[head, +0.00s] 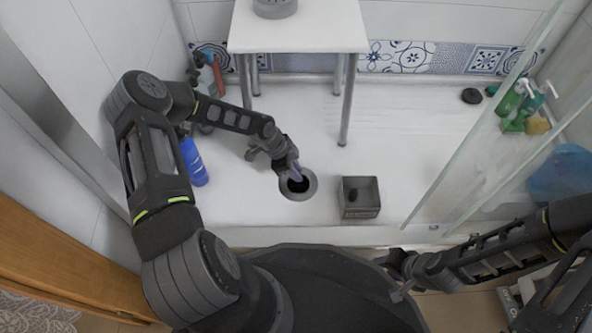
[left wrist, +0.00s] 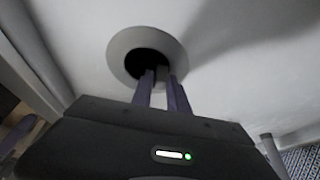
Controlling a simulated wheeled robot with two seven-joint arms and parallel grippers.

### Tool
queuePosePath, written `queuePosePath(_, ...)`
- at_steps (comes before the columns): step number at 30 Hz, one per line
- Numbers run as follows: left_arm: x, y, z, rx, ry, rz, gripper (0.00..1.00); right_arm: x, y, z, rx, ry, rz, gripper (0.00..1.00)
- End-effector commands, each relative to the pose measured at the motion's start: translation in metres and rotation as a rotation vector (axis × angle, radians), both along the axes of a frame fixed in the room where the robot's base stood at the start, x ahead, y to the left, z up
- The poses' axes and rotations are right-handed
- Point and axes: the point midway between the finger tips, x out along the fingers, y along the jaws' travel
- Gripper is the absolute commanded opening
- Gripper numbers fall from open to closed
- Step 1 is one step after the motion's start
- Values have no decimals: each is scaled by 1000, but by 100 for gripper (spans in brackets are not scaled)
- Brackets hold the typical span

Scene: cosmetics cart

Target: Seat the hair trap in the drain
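The drain (head: 311,192) is a grey ring with a dark hole in the white shower floor; it also shows in the left wrist view (left wrist: 120,48). My left gripper (head: 297,176) reaches down to it, purple fingertips over the hole. In the left wrist view the fingers (left wrist: 161,82) stand slightly apart, with a narrow grey piece (left wrist: 162,74) between them, apparently part of the hair trap. The rest of the trap is hidden or lost in the dark hole. I cannot tell how deep it sits. My right gripper (head: 401,289) is low, right of centre, away from the drain; its opening is unclear.
A grey bin (head: 361,211) with a small dark object inside stands right of the drain. A blue bottle (head: 194,162) is to the left. A white stool (head: 300,32) stands behind. A glass panel (head: 480,120) and green bottles (head: 512,100) are at the right.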

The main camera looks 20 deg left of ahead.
Motion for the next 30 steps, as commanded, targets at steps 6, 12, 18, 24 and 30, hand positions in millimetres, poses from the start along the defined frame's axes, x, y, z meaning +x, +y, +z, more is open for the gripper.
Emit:
queuePosePath(6,0,0,0,0,0,0,37,0,0,0,0,0,0,36)
queuePosePath(12,0,0,0,0,-1,0,37,0,0,0,0,1,0,36)
queuePosePath(18,-1,4,14,2,-2,1,37,-1,0,7,-1,1,0,36)
queuePosePath(24,-6,15,45,2,-2,1,37,-4,1,23,-4,3,3,36)
queuePosePath(30,-11,24,69,1,0,1,37,-6,2,34,-7,3,3,36)
